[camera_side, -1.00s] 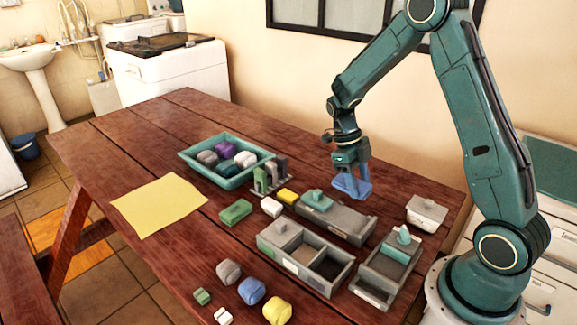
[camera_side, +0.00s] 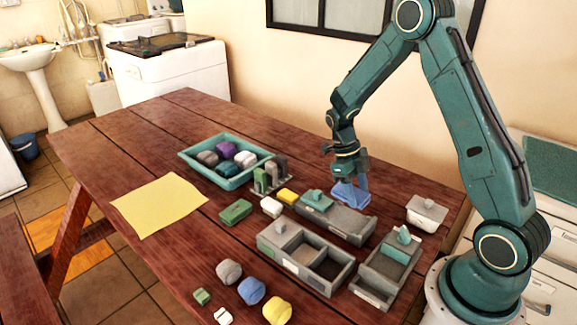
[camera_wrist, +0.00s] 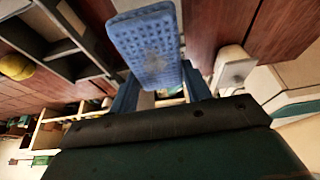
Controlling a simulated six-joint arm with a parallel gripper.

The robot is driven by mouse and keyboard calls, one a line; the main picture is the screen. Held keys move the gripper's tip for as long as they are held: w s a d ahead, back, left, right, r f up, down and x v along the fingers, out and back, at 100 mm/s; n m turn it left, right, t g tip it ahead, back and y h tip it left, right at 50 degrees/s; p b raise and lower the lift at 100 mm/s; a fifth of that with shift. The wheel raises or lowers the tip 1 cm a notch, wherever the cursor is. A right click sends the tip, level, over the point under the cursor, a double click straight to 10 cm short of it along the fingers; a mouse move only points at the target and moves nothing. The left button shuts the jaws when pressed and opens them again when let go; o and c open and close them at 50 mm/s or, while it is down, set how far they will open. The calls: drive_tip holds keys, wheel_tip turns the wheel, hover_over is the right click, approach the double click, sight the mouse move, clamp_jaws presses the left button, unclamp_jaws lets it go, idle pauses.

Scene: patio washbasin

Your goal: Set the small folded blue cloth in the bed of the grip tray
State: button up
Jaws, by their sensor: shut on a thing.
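The small folded blue cloth (camera_wrist: 145,42) shows a waffle texture in the wrist view, held between the two fingers of my gripper (camera_wrist: 160,92). A second grey tray (camera_side: 372,292) with a teal knobbed piece (camera_side: 398,247) stands to the front right. I cannot tell for certain which one is the grip tray. Fingers and cloth merge in the side view.
A grey compartment box (camera_side: 305,262) stands in front of the long tray. A lidded white box (camera_side: 427,212) is to the right. A teal tray (camera_side: 228,160) of folded bundles and a yellow sheet (camera_side: 158,204) lie left. Several small bundles lie in front.

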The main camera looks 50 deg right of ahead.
drive_tip(key=shift+f, duration=3.6)
drive_tip(key=o, duration=1)
drive_tip(key=shift+o, duration=0.2)
drive_tip(key=shift+r, duration=0.1)
drive_tip(key=v, duration=1.3)
drive_tip(key=shift+w, duration=0.15)
drive_tip(key=shift+r, duration=0.2)
